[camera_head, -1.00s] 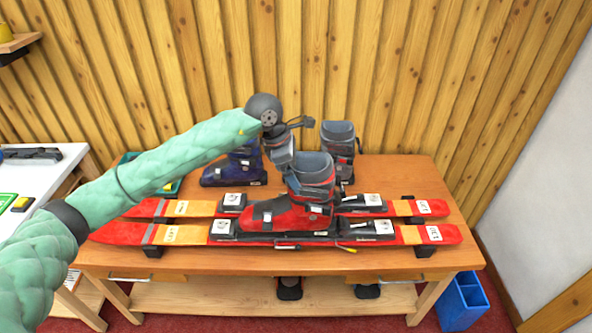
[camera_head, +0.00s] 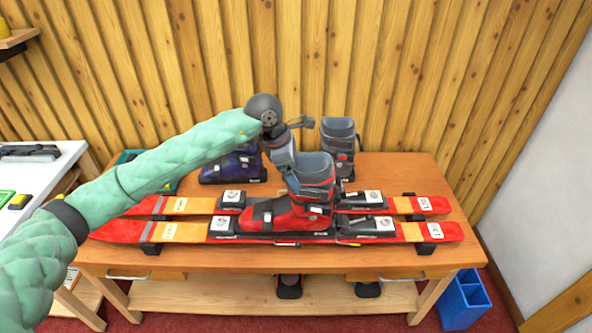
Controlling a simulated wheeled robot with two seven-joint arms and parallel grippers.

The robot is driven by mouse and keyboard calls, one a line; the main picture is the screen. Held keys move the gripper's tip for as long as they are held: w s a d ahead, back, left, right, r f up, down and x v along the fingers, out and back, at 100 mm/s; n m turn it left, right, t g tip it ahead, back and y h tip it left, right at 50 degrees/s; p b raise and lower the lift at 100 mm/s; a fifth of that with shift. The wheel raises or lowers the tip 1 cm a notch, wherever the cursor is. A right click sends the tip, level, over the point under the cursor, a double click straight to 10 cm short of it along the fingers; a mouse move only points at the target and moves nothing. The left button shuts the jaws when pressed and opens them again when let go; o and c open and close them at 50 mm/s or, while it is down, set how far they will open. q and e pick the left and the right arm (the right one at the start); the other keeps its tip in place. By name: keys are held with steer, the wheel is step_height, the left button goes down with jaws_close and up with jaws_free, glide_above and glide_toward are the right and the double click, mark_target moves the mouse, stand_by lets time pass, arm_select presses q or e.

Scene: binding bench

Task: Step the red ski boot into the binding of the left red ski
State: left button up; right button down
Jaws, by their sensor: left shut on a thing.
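The red ski boot (camera_head: 287,211), with a grey cuff, stands upright over the middle of the nearer red ski (camera_head: 195,232). Its toe points left, between the toe piece (camera_head: 223,225) and the heel piece (camera_head: 374,227). I cannot tell whether the sole is locked in the binding. A second red ski (camera_head: 418,205) lies parallel behind. I cannot read which ski is marked left. My right gripper is out of view.
The skis rest on black supports on a wooden bench (camera_head: 310,262). A green tray (camera_head: 128,157) is at the back left. A blue bin (camera_head: 465,300) stands on the floor at right.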

arm_select(q)
steer(key=shift+f, duration=0.15)
steer(key=o, duration=1.7)
steer(key=shift+r, duration=5.1)
